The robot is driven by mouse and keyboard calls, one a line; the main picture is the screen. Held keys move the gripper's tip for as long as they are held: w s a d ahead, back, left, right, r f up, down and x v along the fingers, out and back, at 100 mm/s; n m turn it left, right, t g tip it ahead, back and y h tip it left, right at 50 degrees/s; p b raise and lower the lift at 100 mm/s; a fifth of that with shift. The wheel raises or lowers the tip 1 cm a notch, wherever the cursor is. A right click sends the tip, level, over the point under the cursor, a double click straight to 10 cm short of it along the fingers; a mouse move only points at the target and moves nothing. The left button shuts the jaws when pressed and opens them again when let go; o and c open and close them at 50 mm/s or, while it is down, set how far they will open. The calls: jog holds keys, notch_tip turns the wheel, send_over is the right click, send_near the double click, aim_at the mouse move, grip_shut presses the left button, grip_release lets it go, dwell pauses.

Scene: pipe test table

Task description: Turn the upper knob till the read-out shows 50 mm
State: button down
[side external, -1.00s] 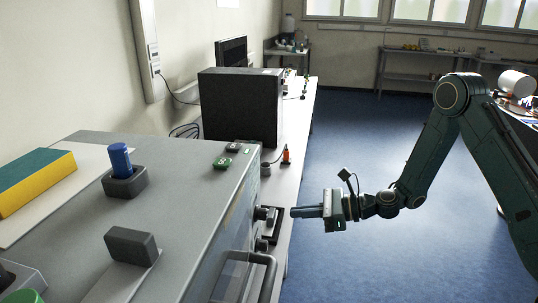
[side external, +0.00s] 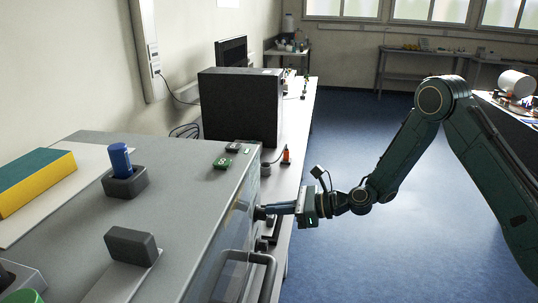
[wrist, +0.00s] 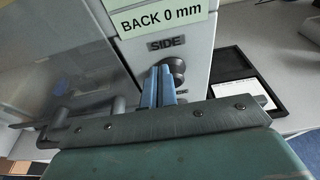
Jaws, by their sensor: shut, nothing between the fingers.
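The upper knob (side external: 259,213) is on the right face of the grey cabinet, partly hidden by my fingertips. My gripper (side external: 268,209) is shut and empty, its blue fingers level with this knob. In the wrist view my gripper (wrist: 160,72) points at a dark round knob (wrist: 177,66) under a "SIDE" label (wrist: 166,42); the fingertips overlap its left part. I cannot tell whether they touch it. A pale green read-out (wrist: 160,21) above shows "BACK 0 mm"; its top is cut off. A lower knob (side external: 261,245) sits beneath in the side view.
A black-framed tray (wrist: 248,85) lies on the bench to the right in the wrist view. The floor around my arm is clear.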

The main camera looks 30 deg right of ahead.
jog(key=shift+w+a, duration=0.25)
jog(key=shift+d+f, duration=0.1)
jog(key=shift+f, duration=0.1)
dwell(1.0)
jog(key=shift+w+d, duration=0.6)
jog(key=shift+w, duration=0.1)
dwell(0.4)
jog(key=shift+r, duration=0.5)
jog(key=shift+d, duration=0.1)
jog(key=v, duration=0.3)
jog(key=f+v, duration=0.1)
jog(key=v, duration=0.1)
jog(key=shift+s+d+f, duration=0.1)
jog(key=shift+s+d, duration=0.25)
jog(key=shift+d, duration=0.05)
dwell(0.4)
